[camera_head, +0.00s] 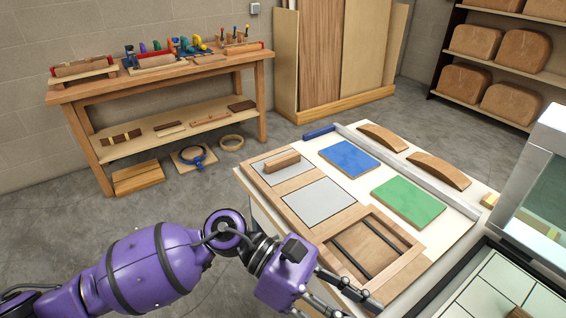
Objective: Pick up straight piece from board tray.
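A short straight wooden piece (281,161) lies on the upper grey panel of a wooden-framed board tray (290,212) on the white table. A second grey panel (319,202) and a recess with two dark bars fill the rest of the tray. My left gripper (350,300) is at the bottom centre, over the table's near edge, below and right of the straight piece and well apart from it. Its fingers look spread with nothing between them, though the lower one is partly cut off by the picture edge. My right gripper is not visible.
A blue board (349,158) and a green board (408,201) lie right of the tray. Two curved wooden pieces (383,137) (440,170) lie behind a grey rail. A glass-sided machine (540,180) stands at right. A workbench (160,85) stands back left.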

